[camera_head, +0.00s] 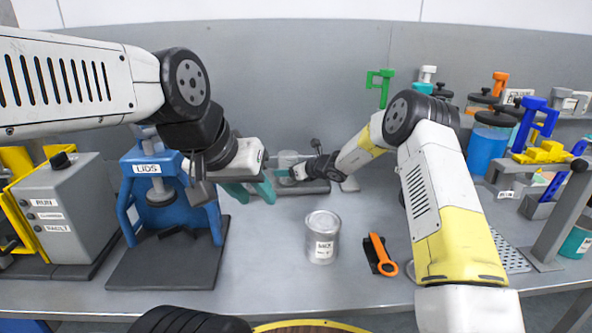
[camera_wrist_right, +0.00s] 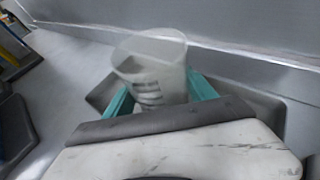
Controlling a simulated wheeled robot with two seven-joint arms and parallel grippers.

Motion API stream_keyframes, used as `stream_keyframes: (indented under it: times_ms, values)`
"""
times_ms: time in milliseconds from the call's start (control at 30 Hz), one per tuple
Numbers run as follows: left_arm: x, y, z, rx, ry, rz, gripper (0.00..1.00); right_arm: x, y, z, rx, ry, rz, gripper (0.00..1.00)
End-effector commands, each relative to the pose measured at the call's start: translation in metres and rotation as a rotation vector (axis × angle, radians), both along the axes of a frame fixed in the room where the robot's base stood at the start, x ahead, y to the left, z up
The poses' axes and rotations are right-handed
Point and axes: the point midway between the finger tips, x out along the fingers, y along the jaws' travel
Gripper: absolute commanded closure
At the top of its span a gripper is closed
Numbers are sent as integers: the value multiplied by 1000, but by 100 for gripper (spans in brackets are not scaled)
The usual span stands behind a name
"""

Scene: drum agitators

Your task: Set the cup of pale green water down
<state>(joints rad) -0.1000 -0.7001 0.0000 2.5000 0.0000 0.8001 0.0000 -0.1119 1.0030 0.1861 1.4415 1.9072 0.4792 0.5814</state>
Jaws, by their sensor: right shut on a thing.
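A translucent greyish cup (camera_wrist_right: 150,75) with dark marks on its side stands upright between the teal fingers of my right gripper (camera_wrist_right: 162,92), which is shut on it. The colour of its contents cannot be made out. In the head view the cup (camera_head: 287,160) is small, near the back wall, with my right gripper (camera_head: 290,172) coming to it from the right. It is over or on a dark plate; contact below is hidden. My left gripper (camera_head: 252,192) hangs left of and nearer than the cup, teal fingers apart and empty.
A grey can (camera_head: 322,238) and an orange-handled tool (camera_head: 379,254) are on the grey table. The blue LIDS press (camera_head: 165,185) and grey control box (camera_head: 65,210) stand left. Coloured jars (camera_head: 487,145) and clamps crowd the right rack.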

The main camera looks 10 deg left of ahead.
Motion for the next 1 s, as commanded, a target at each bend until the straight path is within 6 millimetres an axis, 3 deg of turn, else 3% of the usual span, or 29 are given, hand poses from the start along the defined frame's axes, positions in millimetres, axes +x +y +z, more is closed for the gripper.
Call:
stream_keyframes:
  times_ms: [67, 400, 433, 533, 900, 1000]
  values:
    - [0, 0, 0, 0, 0, 0, 64, 0, 1, -8, 1, 0, 1, 84]
    - [0, 0, 0, 0, 0, 0, 64, 0, 0, -11, 1, -1, 0, 84]
    - [0, 0, 0, 0, 0, 0, 64, 0, 0, -12, 0, -1, 0, 33]
    - [0, 0, 0, 0, 0, 0, 64, 0, 0, -11, 0, -1, 0, 14]
    - [0, 0, 0, 0, 0, 0, 64, 0, 0, -8, 0, -3, 1, 13]
    - [0, 0, 0, 0, 0, 0, 64, -5, -8, -4, 1, -1, -1, 13]
